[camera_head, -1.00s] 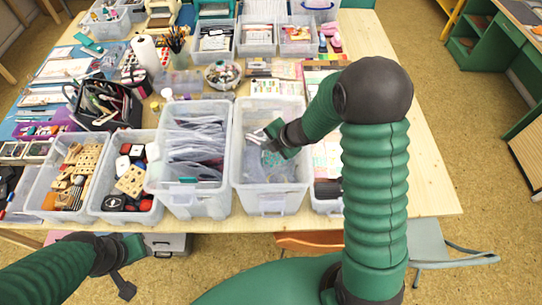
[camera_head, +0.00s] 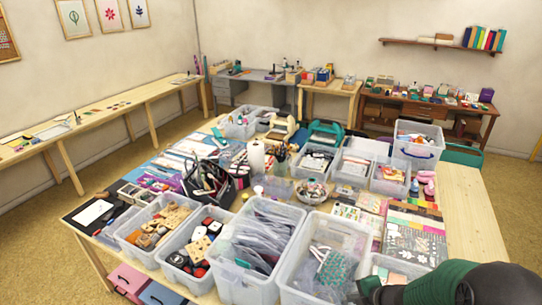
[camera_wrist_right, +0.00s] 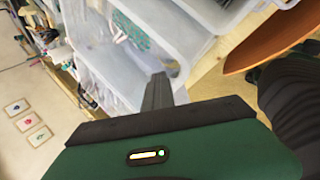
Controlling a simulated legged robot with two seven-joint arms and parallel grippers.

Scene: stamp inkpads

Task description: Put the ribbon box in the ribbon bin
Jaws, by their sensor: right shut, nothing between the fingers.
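A clear plastic bin (camera_head: 302,297) stands at the table's near edge. A teal-and-white patterned item (camera_head: 332,264) and clear bags lie in it. I cannot tell for sure whether this is the ribbon bin, and I cannot pick out the ribbon box. My right gripper (camera_head: 366,291) is at the bin's near right side, partly cut off by the frame. In the right wrist view the gripper's finger (camera_wrist_right: 157,92) shows beside clear bin walls (camera_wrist_right: 112,78), with nothing held. It is shut and empty. My left gripper is out of view.
A black caddy (camera_head: 208,185) and white bins (camera_head: 352,168) stand behind. Bare table (camera_head: 465,215) lies at the right.

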